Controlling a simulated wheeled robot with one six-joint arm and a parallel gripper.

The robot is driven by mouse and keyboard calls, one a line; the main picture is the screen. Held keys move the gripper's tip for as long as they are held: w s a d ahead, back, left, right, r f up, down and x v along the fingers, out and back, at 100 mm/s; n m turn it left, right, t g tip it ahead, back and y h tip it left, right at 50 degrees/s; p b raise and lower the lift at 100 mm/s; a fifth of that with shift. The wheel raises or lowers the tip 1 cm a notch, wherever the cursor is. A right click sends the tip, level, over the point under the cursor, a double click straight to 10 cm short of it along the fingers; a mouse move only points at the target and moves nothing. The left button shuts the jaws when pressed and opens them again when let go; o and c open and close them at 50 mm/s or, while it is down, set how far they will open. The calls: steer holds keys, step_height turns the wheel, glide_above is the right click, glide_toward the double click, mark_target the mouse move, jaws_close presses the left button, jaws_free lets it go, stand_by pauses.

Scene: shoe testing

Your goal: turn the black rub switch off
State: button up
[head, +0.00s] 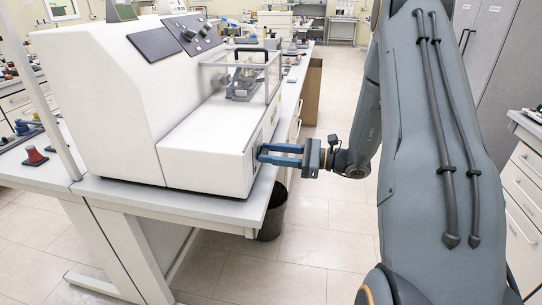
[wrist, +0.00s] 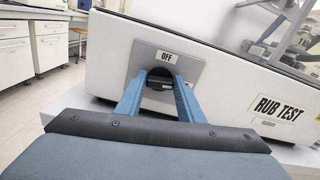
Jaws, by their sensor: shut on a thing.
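The black rub switch (wrist: 160,84) sits on a grey plate (wrist: 191,65) on the side of the white machine (head: 208,150). A label reading OFF is above the switch, and RUB TEST is printed to the right on the same face. My gripper (wrist: 161,80) has its two blue fingers on either side of the switch, shut on it. In the head view, my gripper (head: 262,152) reaches the machine's right end from the right. The switch is hidden there, and its exact turn angle is hard to tell in the wrist view.
A clear guard (head: 273,75) covers the test mechanism on top of the machine. The machine stands on a grey bench (head: 225,208), with a black bin (head: 273,215) below its edge. Drawer cabinets (head: 522,190) stand at the right. The aisle floor (head: 325,225) is open.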

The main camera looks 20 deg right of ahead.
steer(key=n+b, duration=0.3)
steer(key=n, duration=0.1)
steer(key=shift+f, duration=0.15)
steer(key=n+b, duration=0.3)
steer(key=n, duration=0.1)
steer(key=n+b, duration=0.4)
steer(key=b, duration=0.1)
steer(key=shift+s+f, duration=0.1)
steer(key=n+b, duration=0.3)
steer(key=n, duration=0.1)
steer(key=shift+b, duration=0.4)
steer(key=shift+a, duration=0.1)
steer(key=o, duration=1)
steer(key=shift+o, duration=0.2)
steer(key=shift+s, duration=0.1)
steer(key=b+v, duration=0.1)
steer(key=v, duration=0.7)
